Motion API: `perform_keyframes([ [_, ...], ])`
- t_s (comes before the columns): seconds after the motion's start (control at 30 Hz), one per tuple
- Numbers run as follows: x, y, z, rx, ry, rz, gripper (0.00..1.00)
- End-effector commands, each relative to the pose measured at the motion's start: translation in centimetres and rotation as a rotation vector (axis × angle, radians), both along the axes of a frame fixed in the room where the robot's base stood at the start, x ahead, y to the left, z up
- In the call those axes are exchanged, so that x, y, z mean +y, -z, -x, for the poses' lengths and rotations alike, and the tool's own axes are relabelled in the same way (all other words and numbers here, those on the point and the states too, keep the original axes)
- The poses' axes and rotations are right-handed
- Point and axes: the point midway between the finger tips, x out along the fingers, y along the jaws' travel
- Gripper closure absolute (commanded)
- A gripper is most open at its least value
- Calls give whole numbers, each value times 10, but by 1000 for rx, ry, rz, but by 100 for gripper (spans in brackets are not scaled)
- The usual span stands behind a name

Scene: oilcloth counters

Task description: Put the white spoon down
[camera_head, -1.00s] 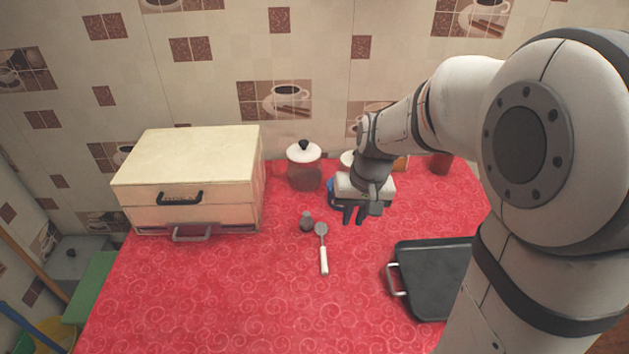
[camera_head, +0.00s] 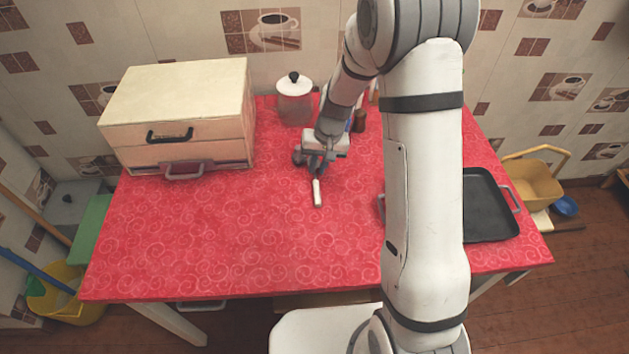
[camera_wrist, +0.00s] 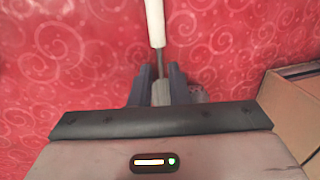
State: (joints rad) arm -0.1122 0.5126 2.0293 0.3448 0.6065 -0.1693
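The white spoon (camera_head: 317,193) lies on the red cloth with its white handle toward me. In the wrist view its handle (camera_wrist: 155,22) points up and its grey neck runs down between my fingers. My gripper (camera_head: 317,164) is low over the cloth at the spoon's bowl end, which it hides in the head view. In the wrist view my gripper (camera_wrist: 160,88) has one finger on each side of the grey bowl end. I cannot tell whether the fingers touch it.
A small dark grey item (camera_head: 297,156) sits close beside my gripper. A cream cabinet (camera_head: 180,100) stands left and a lidded jar (camera_head: 294,100) behind. A black tray (camera_head: 487,205) is right, partly behind my arm. The cloth (camera_head: 210,235) is clear at front left.

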Motion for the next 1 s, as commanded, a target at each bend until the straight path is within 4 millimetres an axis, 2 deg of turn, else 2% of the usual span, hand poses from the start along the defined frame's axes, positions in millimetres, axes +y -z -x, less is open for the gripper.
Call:
perform_keyframes([
  [0.1, 2, 11, 0, 0, 1, 0, 84],
  [0.37, 3, 13, 0, -1, 0, 0, 84],
  [0.57, 3, 13, 0, -1, 0, 0, 100],
  [1.0, 4, 11, 0, -2, -2, 0, 100],
])
